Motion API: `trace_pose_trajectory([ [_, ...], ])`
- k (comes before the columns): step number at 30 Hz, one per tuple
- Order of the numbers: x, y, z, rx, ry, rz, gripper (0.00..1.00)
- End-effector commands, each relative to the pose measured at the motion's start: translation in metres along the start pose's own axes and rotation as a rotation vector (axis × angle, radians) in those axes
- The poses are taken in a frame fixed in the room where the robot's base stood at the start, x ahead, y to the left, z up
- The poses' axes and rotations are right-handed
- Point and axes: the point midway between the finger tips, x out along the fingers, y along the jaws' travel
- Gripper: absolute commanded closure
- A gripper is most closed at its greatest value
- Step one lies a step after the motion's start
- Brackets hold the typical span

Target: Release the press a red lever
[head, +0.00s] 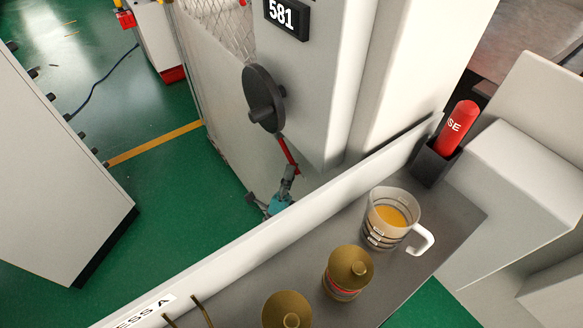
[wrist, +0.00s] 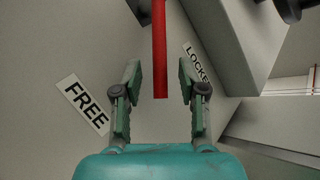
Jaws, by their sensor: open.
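The red lever (head: 288,152) hangs from a black round hub (head: 264,98) on the side of a pale machine panel. In the wrist view the lever (wrist: 159,50) comes down from the top edge, and its lower end lies between my fingers. My gripper (wrist: 160,78) is open, one finger on each side of the lever, with a visible gap on both sides. A FREE label (wrist: 86,104) is on the panel at left and a partly covered LOCKED label (wrist: 196,62) at right. In the head view my gripper (head: 287,178) is small, at the lever's lower end.
A grey shelf (head: 440,215) in front carries a measuring jug (head: 380,236) of orange liquid, brass-coloured canisters (head: 348,268) and a black holder (head: 432,165) with a red cylinder (head: 464,118). A pale ledge wall (head: 290,230) runs between shelf and lever. Green floor (head: 180,190) is open at left.

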Motion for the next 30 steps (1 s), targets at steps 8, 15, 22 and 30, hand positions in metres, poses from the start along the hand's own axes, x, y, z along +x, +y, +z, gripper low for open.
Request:
trace_pose_trajectory([
  [8,-0.044,0.001,0.0,0.0,-0.002,0.002,0.59],
  [15,-0.063,0.001,0.0,0.0,-0.001,0.002,0.59],
  [22,-0.064,0.0,0.0,0.0,0.0,0.001,0.59],
  [30,-0.058,-0.002,-0.004,0.0,0.0,-0.001,1.0],
])
